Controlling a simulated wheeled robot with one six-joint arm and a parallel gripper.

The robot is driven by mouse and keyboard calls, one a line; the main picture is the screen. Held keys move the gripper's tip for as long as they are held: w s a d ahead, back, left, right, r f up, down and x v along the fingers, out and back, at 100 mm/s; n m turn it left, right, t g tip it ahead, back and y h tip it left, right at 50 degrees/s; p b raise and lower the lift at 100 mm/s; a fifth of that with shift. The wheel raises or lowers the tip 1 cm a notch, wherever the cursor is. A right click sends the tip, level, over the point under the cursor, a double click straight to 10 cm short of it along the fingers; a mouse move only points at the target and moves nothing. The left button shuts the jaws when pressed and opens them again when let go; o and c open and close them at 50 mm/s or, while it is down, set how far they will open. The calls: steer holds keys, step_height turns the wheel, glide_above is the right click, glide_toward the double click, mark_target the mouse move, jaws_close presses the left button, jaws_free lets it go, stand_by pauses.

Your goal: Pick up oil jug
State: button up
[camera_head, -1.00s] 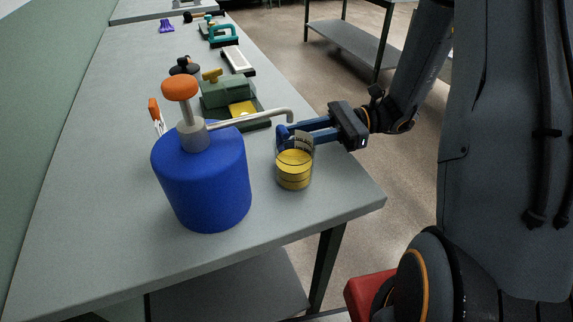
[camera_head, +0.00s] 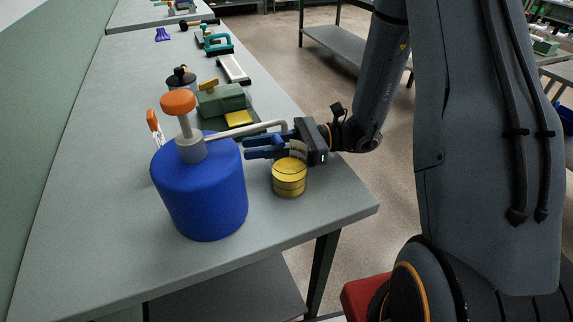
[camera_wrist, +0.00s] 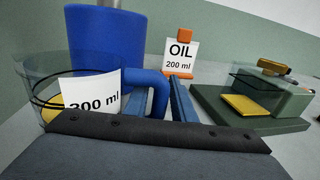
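The oil jug (camera_head: 289,180) is a clear cup holding yellow liquid, upright near the table's right edge. In the wrist view its clear wall (camera_wrist: 45,70) shows at the left, with a white ml label and a blue curved handle (camera_wrist: 153,78). My gripper (camera_head: 247,147) reaches in from the right, just behind the jug's upper part. Its two blue fingers are apart, and in the wrist view the handle shows between them. The jug hides part of the lower finger. I cannot tell whether either finger touches the handle.
A green device with a yellow pad (camera_head: 222,100) lies behind. An "OIL 200 ml" sign (camera_wrist: 180,57) stands beyond. The front table is clear.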

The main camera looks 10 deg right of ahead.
jaws_close()
steer(key=shift+r, duration=0.1)
stand_by(0.3)
